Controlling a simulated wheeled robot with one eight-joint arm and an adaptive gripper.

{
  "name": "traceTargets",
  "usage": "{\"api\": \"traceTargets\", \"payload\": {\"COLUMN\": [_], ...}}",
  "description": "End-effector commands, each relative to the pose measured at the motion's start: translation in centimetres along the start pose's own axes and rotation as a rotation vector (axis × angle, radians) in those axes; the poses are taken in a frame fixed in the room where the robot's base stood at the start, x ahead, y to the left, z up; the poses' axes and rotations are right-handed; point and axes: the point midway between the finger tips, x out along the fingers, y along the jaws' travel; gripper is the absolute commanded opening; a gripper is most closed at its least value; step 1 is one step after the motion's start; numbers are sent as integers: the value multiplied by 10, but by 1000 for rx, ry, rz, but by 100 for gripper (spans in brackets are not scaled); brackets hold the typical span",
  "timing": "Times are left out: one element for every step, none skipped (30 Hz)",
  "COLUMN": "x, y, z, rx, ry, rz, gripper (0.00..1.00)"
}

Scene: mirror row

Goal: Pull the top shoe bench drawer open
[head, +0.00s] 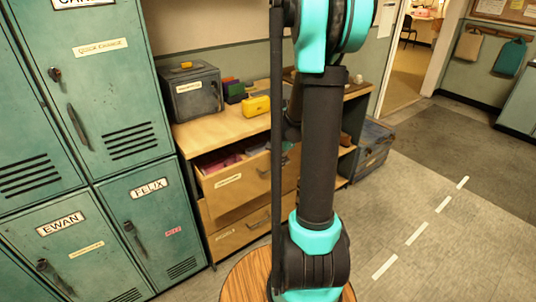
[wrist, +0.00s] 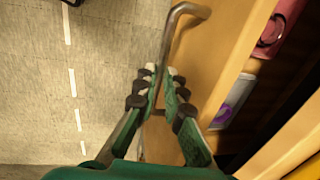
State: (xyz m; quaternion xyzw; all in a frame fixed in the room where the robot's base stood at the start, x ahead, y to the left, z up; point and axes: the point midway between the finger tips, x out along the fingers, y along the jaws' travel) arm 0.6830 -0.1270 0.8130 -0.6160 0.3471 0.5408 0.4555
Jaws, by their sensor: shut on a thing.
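The shoe bench (head: 205,132) has a light wooden top and stands right of the lockers. Its top drawer (head: 228,186) is partly open, with pink and dark things showing inside. In the wrist view the drawer front (wrist: 218,50) runs along the right, with pink and purple items behind it. A bent metal handle (wrist: 174,32) sticks out from this front. My gripper (wrist: 160,78) is shut on the handle, one finger on each side. In the head view my arm covers part of the drawer, and I cannot make out the gripper there.
The lower drawer (head: 228,236) is shut, with its own handle. A dark box (head: 193,97) and a yellow case (head: 256,106) stand on the bench top. Green lockers (head: 125,90) stand close on the left. A round wooden top (head: 245,278) is in front. Floor is clear at right.

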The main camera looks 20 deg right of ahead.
Motion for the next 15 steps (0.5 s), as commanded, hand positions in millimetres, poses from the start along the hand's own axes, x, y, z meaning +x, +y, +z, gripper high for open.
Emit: {"api": "traceTargets", "payload": {"x": [-3, -5, -7, -8, -10, -12, -13, -15, -17, -18, -20, -21, -23, -24, -25], "y": [16, 24, 35, 43, 52, 62, 70, 78, 88, 96, 103, 112, 119, 125, 133], "z": [0, 0, 0, 0, 0, 0, 0, 1, 0, 1, 1, 1, 1, 1, 1], "rx": [4, 6, 4, 6, 6, 6, 6, 5, 6, 5, 7, 5, 7, 5, 6], "ry": [0, 0, 0, 0, 0, 0, 1, 1, 1, 1, 1, 1, 1, 1, 1], "rz": [0, 0, 1, 1, 1, 1, 1, 1, 1, 1, 0, 0, 0, 0, 0], "gripper": [0, 0, 0, 0, 0, 0, 0, 0, 0, 0, 0, 0, 0, 0, 0]}}
